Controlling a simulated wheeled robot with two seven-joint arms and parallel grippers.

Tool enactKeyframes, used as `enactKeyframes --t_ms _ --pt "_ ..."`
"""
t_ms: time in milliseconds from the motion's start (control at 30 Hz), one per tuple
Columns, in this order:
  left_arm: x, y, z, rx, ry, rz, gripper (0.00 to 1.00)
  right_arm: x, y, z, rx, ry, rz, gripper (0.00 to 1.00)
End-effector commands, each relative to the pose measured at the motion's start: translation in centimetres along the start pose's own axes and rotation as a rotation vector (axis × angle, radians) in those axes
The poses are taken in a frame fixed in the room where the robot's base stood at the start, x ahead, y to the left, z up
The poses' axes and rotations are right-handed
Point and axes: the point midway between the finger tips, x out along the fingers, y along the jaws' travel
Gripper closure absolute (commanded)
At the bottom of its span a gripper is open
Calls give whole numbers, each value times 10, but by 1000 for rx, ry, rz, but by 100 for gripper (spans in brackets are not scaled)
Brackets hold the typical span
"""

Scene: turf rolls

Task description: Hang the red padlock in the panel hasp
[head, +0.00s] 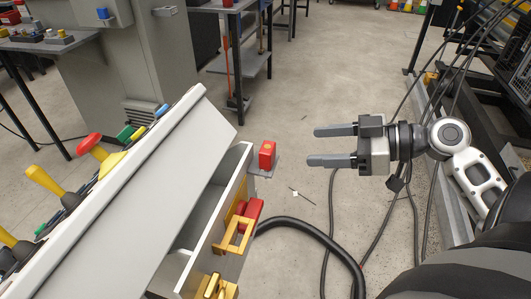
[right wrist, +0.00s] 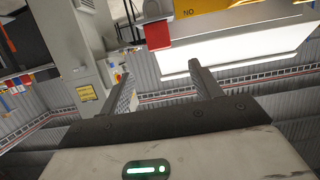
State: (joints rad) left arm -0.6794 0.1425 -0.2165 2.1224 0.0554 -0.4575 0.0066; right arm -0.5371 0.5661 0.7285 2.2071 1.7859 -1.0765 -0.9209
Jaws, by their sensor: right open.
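A red block-shaped piece with a small yellow mark, which looks like the red padlock (head: 267,154), stands upright on a small grey ledge (head: 262,172) at the panel's far end. No shackle can be made out. A yellow bracket that looks like the panel hasp (head: 233,236) sticks out from the panel's side, with a red part (head: 251,209) beside it. My right gripper (head: 316,146) is open and empty, right of the red block and clearly apart from it, fingers pointing left. Its open fingers also show in the right wrist view (right wrist: 160,70). My left gripper is out of view.
The sloped grey console (head: 140,210) with coloured levers fills the left. Another yellow fitting (head: 215,288) is lower on the panel. A thick black hose (head: 320,238) lies on the floor. The space between the right gripper and the ledge looks clear.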

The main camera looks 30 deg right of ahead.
Motion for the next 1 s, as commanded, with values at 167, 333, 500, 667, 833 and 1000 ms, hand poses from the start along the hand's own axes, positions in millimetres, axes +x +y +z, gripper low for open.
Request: enactKeyframes --t_ms 167,333,500,667,833,1000 --pt "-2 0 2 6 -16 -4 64 38 0 -2 -1 2 -1 36" --pt "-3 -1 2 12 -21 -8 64 60 0 -1 2 1 1 36" --pt "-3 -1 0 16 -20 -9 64 70 0 0 4 1 2 36" --pt "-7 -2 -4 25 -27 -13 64 93 0 3 5 2 2 36" --pt "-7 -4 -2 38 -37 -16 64 114 0 6 3 1 3 36" --pt "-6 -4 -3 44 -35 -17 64 117 0 7 3 0 3 36"
